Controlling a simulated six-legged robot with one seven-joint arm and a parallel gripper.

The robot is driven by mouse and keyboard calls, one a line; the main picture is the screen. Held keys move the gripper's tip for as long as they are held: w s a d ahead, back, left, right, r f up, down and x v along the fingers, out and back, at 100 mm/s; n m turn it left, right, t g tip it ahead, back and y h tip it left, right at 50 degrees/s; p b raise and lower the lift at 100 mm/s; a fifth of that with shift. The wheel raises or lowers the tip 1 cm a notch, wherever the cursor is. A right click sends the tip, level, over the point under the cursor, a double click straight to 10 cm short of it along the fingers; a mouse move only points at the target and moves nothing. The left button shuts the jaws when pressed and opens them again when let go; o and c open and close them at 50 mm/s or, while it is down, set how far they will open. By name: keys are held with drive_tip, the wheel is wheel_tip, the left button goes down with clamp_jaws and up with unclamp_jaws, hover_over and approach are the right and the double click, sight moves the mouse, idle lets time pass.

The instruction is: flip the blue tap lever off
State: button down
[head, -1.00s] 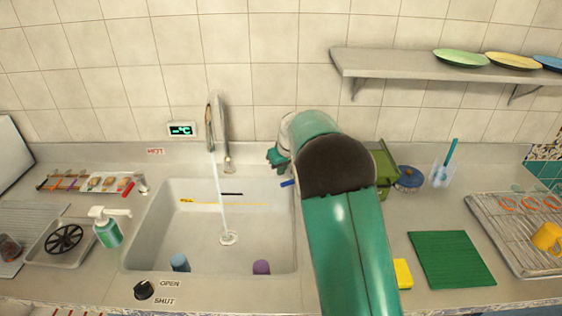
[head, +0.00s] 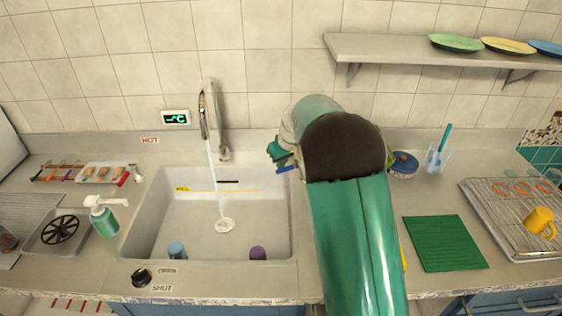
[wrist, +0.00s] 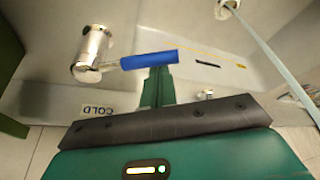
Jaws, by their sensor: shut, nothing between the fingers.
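The blue tap lever (wrist: 149,60) sticks out from a chrome valve (wrist: 91,50) beside a COLD label in the wrist view. In the head view a small part of the lever (head: 286,169) shows at the sink's back right edge, just below my gripper (head: 275,155). My gripper's green fingers (wrist: 159,84) are shut and empty, and their tips meet the lever's line near its free end in the wrist view. I cannot tell whether they touch it. My arm hides the valve in the head view. Water runs from the spout (head: 207,110) into the sink.
The sink basin (head: 150,215) holds a blue cup (head: 176,250) and a purple cup (head: 258,253). A soap bottle (head: 103,217) stands left of it. A green mat (head: 445,243) and a dish rack (head: 500,205) lie to the right. A shelf (head: 385,46) hangs on the wall.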

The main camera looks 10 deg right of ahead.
drive_tip(key=shift+s+d+n, duration=0.1)
drive_tip(key=shift+s+n, duration=0.15)
drive_tip(key=shift+n, duration=0.15)
drive_tip(key=shift+s+d+n+g+y, duration=0.15)
drive_tip(key=shift+s+d+n+y, duration=0.1)
drive_tip(key=shift+s+n, duration=0.3)
drive_tip(key=shift+s+d+n+g+y, duration=0.15)
drive_tip(key=shift+s+d+n+y, duration=0.2)
drive_tip(key=shift+n, duration=0.3)
drive_tip(key=s+d+n+g+y, duration=0.1)
drive_tip(key=s+d+n+g, duration=0.1)
drive_tip(key=s+d+n, duration=0.2)
drive_tip(key=shift+s+d+n, duration=0.15)
drive_tip(key=shift+d+n, duration=0.15)
drive_tip(key=shift+n, duration=1.3)
